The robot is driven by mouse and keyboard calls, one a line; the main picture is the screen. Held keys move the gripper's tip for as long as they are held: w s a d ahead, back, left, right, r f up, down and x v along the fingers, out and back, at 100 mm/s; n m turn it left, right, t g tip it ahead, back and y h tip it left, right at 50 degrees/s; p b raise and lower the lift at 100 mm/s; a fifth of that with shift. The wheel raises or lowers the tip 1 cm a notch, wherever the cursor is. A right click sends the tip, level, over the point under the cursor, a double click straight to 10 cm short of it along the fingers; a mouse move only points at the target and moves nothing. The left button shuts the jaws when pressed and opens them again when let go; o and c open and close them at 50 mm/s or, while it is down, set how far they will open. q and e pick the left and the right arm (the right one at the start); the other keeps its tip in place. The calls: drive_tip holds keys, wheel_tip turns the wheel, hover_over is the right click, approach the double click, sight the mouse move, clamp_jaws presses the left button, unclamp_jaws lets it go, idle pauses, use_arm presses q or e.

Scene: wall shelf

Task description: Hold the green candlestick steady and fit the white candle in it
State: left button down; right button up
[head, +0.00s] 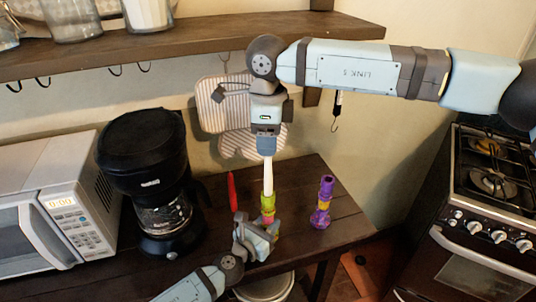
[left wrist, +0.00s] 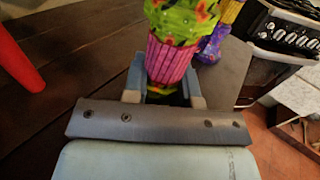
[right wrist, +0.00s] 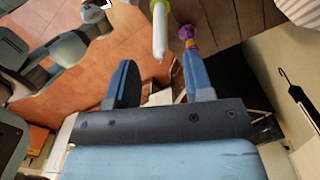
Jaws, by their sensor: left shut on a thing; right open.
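The green candlestick (head: 268,203), patterned with a pink ribbed part, stands upright near the table's front. My left gripper (head: 262,232) is shut on it; in the left wrist view the candlestick (left wrist: 168,58) rises between the fingers. The white candle (head: 268,178) stands upright at the candlestick's top, its lower end appearing to be in it; how deep is hidden. My right gripper (head: 267,150) is just above the candle. In the right wrist view its fingers (right wrist: 160,78) are apart, with the candle's tip (right wrist: 160,45) between or just beyond the fingertips, untouched.
A purple candlestick (head: 322,203) stands to the right on the dark table (head: 305,170). A red object (head: 232,189) stands to the left, beside a black coffee maker (head: 148,170). A wall shelf (head: 200,45) hangs above; a stove (head: 490,205) is at the right.

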wheel_tip(320, 180, up, 6)
drive_tip(key=shift+r, duration=0.15)
idle(0.4)
use_arm(q)
drive_tip(key=c, duration=0.8)
unclamp_jaws()
